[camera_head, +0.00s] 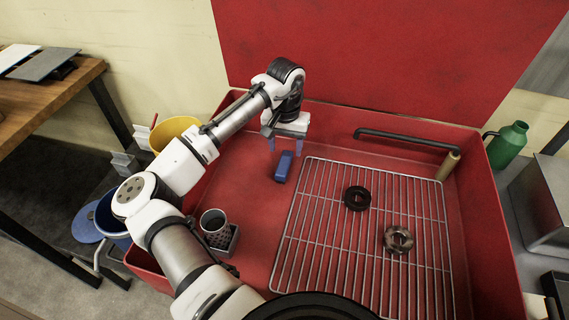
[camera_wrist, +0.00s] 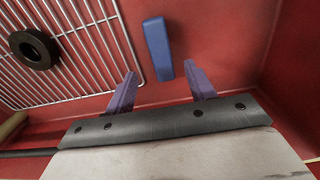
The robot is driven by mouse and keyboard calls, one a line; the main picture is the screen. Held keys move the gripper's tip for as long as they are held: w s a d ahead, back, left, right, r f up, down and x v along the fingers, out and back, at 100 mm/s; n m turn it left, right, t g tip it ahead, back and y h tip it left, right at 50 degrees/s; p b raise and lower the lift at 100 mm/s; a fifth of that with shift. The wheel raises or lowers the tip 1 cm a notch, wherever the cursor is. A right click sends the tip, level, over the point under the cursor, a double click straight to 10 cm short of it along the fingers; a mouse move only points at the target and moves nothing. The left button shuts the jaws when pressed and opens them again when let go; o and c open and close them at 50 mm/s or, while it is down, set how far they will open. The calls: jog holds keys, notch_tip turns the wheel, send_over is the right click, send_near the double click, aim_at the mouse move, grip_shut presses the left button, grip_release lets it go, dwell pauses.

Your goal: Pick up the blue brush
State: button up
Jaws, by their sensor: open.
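The blue brush (camera_head: 284,167) lies on the red floor of the tub, left of the wire rack, in the head view. It also shows in the wrist view (camera_wrist: 158,48) as a long blue block, beyond and roughly between my fingertips. My gripper (camera_head: 285,148) is above the tub floor, just behind the brush, with its purple fingers apart. In the wrist view the two fingers (camera_wrist: 161,70) are spread with nothing between them. The brush does not appear to be touched. Its bristles cannot be made out.
A wire rack (camera_head: 328,215) holds a black ring (camera_head: 357,198) and a brownish metal ring (camera_head: 398,239). A perforated cup (camera_head: 217,228) stands at the tub's left. A dark pipe (camera_head: 405,139) runs along the back right. The red tub walls (camera_head: 492,215) enclose the area.

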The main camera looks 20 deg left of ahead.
aim_at(284, 162)
jog(key=f, duration=0.2)
jog(key=f+p, duration=0.1)
jog(key=f, duration=0.4)
jog(key=shift+s+a+f+p, duration=0.1)
jog(key=shift+s+p, duration=0.15)
jog(key=shift+p, duration=0.15)
jog(key=shift+c, duration=0.3)
jog(key=c, duration=1)
